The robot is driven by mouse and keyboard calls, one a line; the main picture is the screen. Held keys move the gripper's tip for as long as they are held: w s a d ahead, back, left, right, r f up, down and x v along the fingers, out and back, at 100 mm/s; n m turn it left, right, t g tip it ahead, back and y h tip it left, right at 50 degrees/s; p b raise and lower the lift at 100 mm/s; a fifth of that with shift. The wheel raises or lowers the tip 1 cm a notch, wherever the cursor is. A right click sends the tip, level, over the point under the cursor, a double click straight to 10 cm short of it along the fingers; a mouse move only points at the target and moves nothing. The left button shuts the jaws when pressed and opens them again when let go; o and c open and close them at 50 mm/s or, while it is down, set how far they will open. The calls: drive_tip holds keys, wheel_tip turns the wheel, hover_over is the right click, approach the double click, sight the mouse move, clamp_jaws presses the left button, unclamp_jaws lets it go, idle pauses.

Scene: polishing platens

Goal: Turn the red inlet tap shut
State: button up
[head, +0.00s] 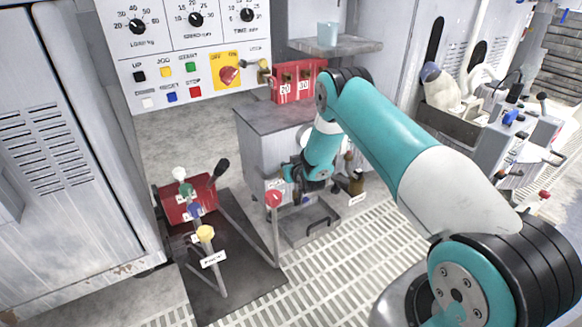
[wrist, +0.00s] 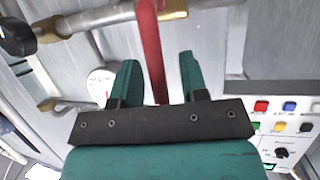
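The red tap handle (wrist: 152,50) is a long flat lever in the wrist view, running down from a brass fitting (wrist: 172,13) on a pipe at the top. My gripper (wrist: 160,60) is open, with one green finger on each side of the lever. The lever sits between the fingers, nearer the left one, with a clear gap on the right. In the head view my gripper (head: 298,174) is at the side of the grey cabinet, low by the pipework, and my arm and gripper hide the red tap there.
A red-knobbed lever (head: 274,198) stands close left of my gripper. A brass fitting (head: 356,182) is to the right. A lever stand with coloured knobs (head: 205,233) is on a dark mat. The control panel (head: 195,45) is behind. A dark knob (wrist: 17,37) is left in the wrist view.

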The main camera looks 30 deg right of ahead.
drive_tip(key=b+v, duration=0.3)
drive_tip(key=v, duration=1.4)
drive_tip(key=shift+r, duration=0.2)
drive_tip(key=shift+s+a, duration=0.1)
